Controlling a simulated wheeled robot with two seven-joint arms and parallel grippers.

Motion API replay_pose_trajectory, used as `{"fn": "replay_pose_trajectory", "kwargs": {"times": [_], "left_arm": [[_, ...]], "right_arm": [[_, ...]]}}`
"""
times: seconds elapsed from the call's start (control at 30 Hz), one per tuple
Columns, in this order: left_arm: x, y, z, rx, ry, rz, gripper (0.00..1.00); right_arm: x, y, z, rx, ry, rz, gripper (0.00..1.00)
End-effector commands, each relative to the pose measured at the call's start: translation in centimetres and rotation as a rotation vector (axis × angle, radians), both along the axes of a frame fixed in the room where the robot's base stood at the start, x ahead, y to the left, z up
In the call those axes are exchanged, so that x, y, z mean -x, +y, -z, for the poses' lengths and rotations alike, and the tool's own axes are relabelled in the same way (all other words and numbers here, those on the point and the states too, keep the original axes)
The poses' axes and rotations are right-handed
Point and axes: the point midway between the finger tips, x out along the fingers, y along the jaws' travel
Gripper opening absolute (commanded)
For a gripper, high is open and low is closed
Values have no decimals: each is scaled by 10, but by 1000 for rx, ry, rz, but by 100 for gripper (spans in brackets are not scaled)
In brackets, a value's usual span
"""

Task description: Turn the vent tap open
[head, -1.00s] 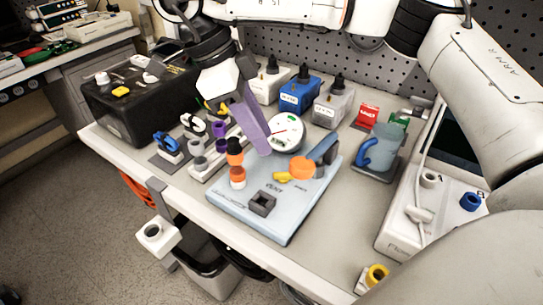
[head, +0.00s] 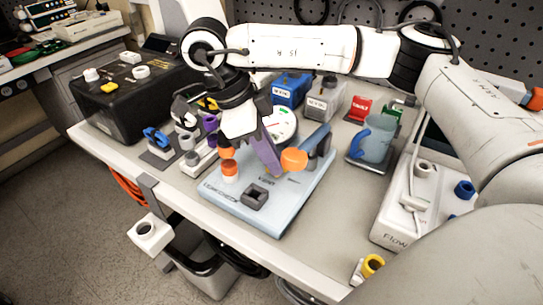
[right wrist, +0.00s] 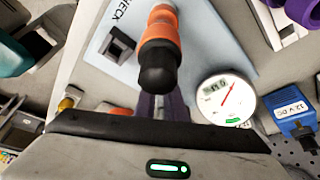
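The vent tap was a yellow handle on the light blue leak-check board (head: 225,198) a second ago. It is now almost wholly hidden behind the purple fingers of my right gripper (head: 270,158), beside the printed word VENT. The fingers point down with their tips at or just above the tap's place; I cannot tell whether they touch it. In the right wrist view the purple fingers (right wrist: 165,106) show close together, their tips hidden behind a black-topped orange post (right wrist: 160,50). I cannot tell how far they are open. My left gripper is not in view.
An orange-ended lever (head: 294,159) stands close right of my fingers. The orange post (head: 230,168) is close on the left. A round gauge (right wrist: 226,100) is behind. A dark square socket (head: 256,195) is in front. A blue jug (head: 374,140) stands to the right.

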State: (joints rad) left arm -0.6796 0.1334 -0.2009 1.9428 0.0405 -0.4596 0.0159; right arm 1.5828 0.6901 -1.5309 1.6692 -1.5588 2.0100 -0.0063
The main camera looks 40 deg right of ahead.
Motion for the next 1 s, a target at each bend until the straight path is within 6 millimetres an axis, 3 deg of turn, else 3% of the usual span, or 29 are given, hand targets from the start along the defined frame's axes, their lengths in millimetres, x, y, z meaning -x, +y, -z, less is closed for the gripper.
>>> {"fn": "replay_pose_trajectory", "kwargs": {"times": [0.27, 0.53, 0.83, 0.87, 0.9, 1.0], "left_arm": [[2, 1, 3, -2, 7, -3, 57], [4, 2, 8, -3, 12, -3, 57], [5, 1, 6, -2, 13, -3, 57], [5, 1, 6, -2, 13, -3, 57], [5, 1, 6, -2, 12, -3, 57], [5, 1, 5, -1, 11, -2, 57]], "right_arm": [[0, 0, 0, 0, -1, -32, 0], [2, 2, 0, 1, -2, -282, 0], [2, 2, 0, 0, -1, -299, 0], [2, 2, 0, 0, 0, -299, 14], [2, 2, 0, 0, 0, -299, 20], [2, 2, 0, 0, 0, -298, 27]]}}
